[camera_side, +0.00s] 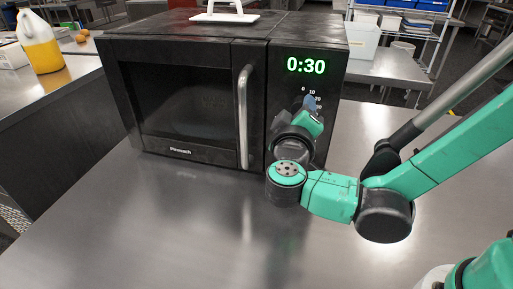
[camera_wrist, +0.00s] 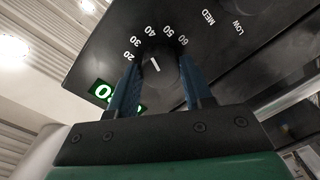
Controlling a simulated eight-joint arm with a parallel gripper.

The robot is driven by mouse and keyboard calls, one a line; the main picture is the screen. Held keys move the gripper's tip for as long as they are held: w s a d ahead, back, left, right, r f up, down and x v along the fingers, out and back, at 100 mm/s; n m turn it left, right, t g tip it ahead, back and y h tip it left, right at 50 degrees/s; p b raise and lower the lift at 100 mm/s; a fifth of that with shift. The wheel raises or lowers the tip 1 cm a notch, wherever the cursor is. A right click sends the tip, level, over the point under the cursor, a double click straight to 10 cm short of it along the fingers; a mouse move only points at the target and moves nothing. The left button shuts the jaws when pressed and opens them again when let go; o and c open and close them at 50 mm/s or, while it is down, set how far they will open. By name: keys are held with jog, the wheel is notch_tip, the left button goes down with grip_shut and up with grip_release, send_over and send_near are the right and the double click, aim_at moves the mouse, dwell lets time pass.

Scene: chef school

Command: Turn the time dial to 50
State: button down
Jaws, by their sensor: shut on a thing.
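The black microwave (camera_side: 253,50) stands on a steel counter with its door shut. Its green display (camera_side: 306,66) reads 0:30. The time dial (camera_wrist: 155,62) is a dark knob with a white pointer mark, ringed by numbers; 20 to 60 are readable in the wrist view. The mark is short, and I cannot tell exactly which number it indicates. My gripper (camera_side: 309,103) is at the control panel below the display. In the wrist view its blue fingers (camera_wrist: 160,66) are on either side of the dial, shut on it. My gripper hides most of the dial in the side view.
The vertical door handle (camera_side: 243,117) sticks out left of my gripper. A white-handled item (camera_side: 224,15) lies on top of the microwave. LOW and MED markings (camera_wrist: 222,22) show beyond the dial. The steel counter (camera_side: 180,220) in front is clear.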

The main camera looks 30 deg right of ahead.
jog(key=shift+m, duration=3.7)
jog(key=shift+c, duration=1.8)
grip_release()
jog(key=shift+t, duration=0.3)
jog(key=v, duration=0.5)
jog(key=shift+s+a, duration=0.2)
jog(key=shift+s, duration=0.05)
